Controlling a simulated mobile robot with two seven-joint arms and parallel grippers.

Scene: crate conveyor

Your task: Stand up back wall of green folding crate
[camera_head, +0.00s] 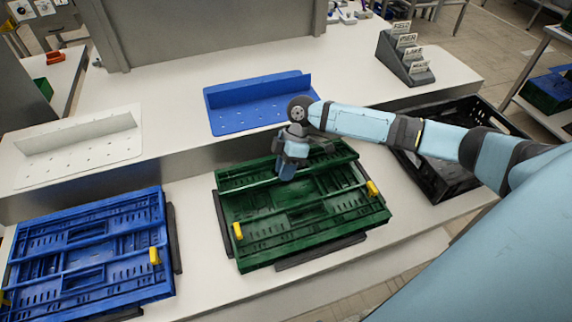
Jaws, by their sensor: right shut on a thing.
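The green folding crate (262,252) lies mostly folded flat on the white counter in the middle of the head view. Yellow latches show at its left and right sides. Its back wall (236,180) is low at the far side, and I cannot tell how far it is tilted. My right gripper (286,175) points down at the middle of the back wall and is shut on it. The gripper hides part of the wall, and its fingertips are hard to make out. My left gripper is not in view.
A folded blue crate (85,250) lies to the left and an open black crate (440,180) to the right. Behind stand a blue perforated bracket (250,97), a white one (75,148) and a card holder (404,62).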

